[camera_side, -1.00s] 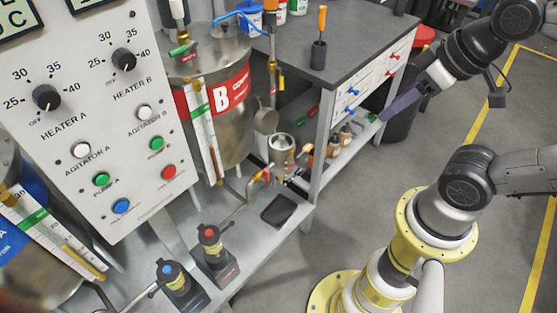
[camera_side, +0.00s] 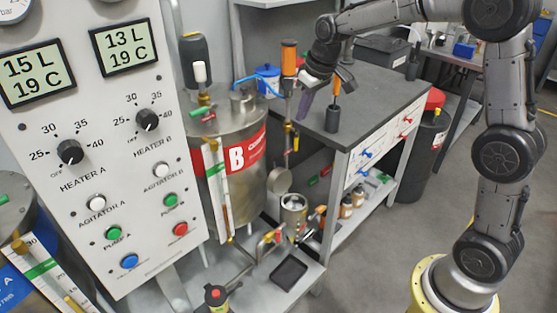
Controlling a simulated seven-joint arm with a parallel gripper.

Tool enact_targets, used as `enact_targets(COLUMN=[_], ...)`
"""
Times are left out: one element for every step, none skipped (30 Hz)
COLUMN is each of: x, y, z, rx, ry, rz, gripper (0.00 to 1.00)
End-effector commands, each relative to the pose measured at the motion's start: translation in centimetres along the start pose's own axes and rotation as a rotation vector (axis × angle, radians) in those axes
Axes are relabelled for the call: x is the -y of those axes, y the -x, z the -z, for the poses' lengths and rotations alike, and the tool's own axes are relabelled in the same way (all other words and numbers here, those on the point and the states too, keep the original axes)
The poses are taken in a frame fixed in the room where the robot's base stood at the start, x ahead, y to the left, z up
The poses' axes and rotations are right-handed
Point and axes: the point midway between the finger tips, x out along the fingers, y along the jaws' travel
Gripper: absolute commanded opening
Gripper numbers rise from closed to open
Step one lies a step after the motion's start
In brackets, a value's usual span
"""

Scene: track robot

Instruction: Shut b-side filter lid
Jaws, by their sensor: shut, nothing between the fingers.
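The b-side filter (camera_side: 294,222) is a small metal cup low beside the B tank, with its open top facing up. Its lid (camera_side: 279,181), a round metal disc, stands tilted up at the cup's back left, so the filter is open. My gripper (camera_side: 303,116) has purple fingers, shut and empty, pointing down over the left part of the grey bench top. It is above the filter and lid in the picture, apart from both.
The B tank (camera_side: 242,180) with a red label stands left of the filter. Pipes and a brass valve rise near my gripper. An orange-handled tool in a black holder (camera_side: 332,118) stands on the bench (camera_side: 375,95). A black tray (camera_side: 289,271) lies below the filter.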

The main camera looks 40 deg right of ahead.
Motion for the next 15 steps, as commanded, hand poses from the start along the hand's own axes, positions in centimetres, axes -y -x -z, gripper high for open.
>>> enact_targets(x=[-0.7,-1.1,-1.6,-2.0,-2.4,-2.9,-3.3,-3.7,-4.2,-4.5,-4.8,-5.1,-5.3,-5.5,-5.7], y=[-2.3,-3.5,-5.0,-6.3,-7.6,-9.2,-10.5,-11.7,-13.2,-14.3,-15.3,-16.4,-17.2,-17.9,-18.6], z=[1.3,1.9,2.8,3.3,3.8,4.5,4.9,5.2,5.6,5.8,6.0,6.2,6.3,6.4,6.5], rx=[0.018,0.025,0.033,0.04,0.047,0.054,0.06,0.066,0.072,0.076,0.08,0.084,0.088,0.09,0.092], ry=[-0.003,-0.003,-0.004,-0.004,-0.003,-0.004,-0.004,-0.005,-0.004,-0.004,-0.004,-0.005,-0.005,-0.005,-0.004], rz=[0.002,0.002,0.003,0.003,0.004,0.005,0.006,0.007,0.007,0.008,0.009,0.01,0.01,0.011,0.011], gripper=[0.0,0.0,0.0,0.0,0.0,0.0,0.0,0.0,0.0,0.0,0.0,0.0,0.0,0.0,0.0])
